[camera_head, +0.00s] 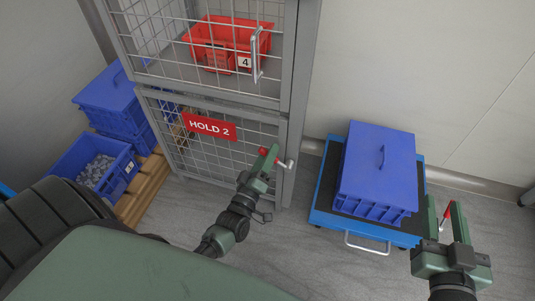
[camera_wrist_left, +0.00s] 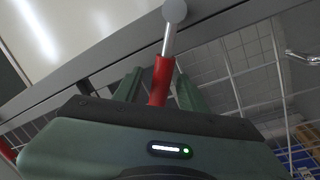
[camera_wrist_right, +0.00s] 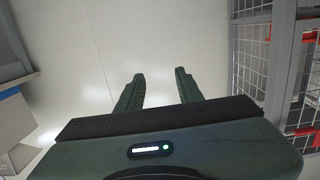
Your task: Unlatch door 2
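Door 2 is the lower wire-mesh door (camera_head: 215,160) of the grey cage, with a red "HOLD 2" sign (camera_head: 209,126); it looks shut. Its latch (camera_head: 284,163) is at the door's right edge, a metal rod with a round knob and a red grip. My left gripper (camera_head: 270,158) is at this latch. In the left wrist view, the red grip (camera_wrist_left: 161,79) lies between the two fingers, which look apart around it; contact cannot be told. My right gripper (camera_head: 446,212) is open and empty at the right, away from the cage, near the trolley.
A red bin (camera_head: 228,34) labelled 4 sits behind the upper mesh door. A blue lidded crate (camera_head: 377,165) stands on a blue trolley (camera_head: 322,207) right of the cage. Blue crates (camera_head: 110,95) stack on a pallet (camera_head: 143,194) at left. Grey floor is free between cage and trolley.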

